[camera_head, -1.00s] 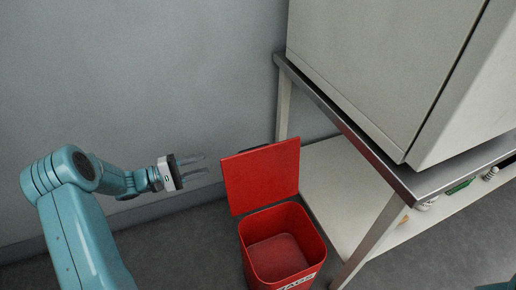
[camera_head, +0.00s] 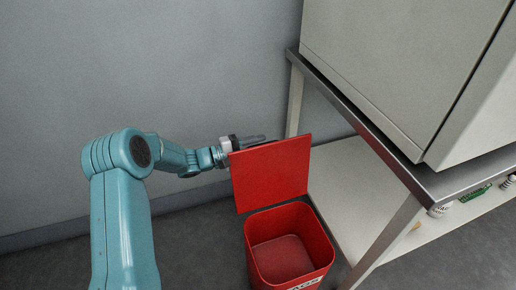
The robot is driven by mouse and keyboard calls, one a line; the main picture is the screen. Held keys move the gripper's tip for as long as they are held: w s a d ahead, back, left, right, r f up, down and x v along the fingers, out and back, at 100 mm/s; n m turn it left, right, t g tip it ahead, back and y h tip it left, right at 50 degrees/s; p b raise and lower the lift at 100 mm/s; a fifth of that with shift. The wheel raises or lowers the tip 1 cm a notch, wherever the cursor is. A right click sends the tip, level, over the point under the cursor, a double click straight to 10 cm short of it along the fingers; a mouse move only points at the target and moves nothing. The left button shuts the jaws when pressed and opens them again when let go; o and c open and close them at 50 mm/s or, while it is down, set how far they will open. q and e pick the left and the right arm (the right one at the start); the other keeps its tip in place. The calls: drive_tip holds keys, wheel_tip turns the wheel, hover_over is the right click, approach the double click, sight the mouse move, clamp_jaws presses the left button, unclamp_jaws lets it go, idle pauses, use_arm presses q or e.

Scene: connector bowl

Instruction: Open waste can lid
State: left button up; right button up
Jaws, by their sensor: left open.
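The red waste can (camera_head: 322,255) stands on the floor in the lower middle of the head view, and its inside shows empty. Its red lid (camera_head: 270,175) is raised, standing up at the back of the can. My left gripper (camera_head: 256,139) is at the lid's upper left edge, with its fingers partly hidden behind the lid's top. It is open and holds nothing that I can see. I cannot tell whether it touches the lid. My right gripper is not in view.
A metal-edged table (camera_head: 375,140) with a large pale cabinet (camera_head: 390,70) on it stands to the right of the can. Its lower shelf (camera_head: 345,185) holds a few small items. A grey wall (camera_head: 150,60) is behind. Grey floor (camera_head: 195,245) is free left of the can.

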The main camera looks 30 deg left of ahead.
sight(262, 150)
use_arm(q)
drive_tip(key=shift+w+d, duration=0.15)
clamp_jaws()
drive_tip(key=shift+s+d+r+m+p, duration=0.4)
drive_tip(key=shift+s+d+r+p, duration=0.25)
drive_tip(key=shift+p, duration=0.35)
drive_tip(key=shift+s+d+m, duration=0.35)
drive_tip(key=shift+d+m, duration=0.05)
drive_tip(key=shift+d, duration=0.05)
drive_tip(key=shift+s+d+r+m+p, duration=0.2)
drive_tip(key=shift+s+d+m+p, duration=0.15)
drive_tip(key=shift+s+d, duration=0.25)
drive_tip(key=shift+w, duration=0.1)
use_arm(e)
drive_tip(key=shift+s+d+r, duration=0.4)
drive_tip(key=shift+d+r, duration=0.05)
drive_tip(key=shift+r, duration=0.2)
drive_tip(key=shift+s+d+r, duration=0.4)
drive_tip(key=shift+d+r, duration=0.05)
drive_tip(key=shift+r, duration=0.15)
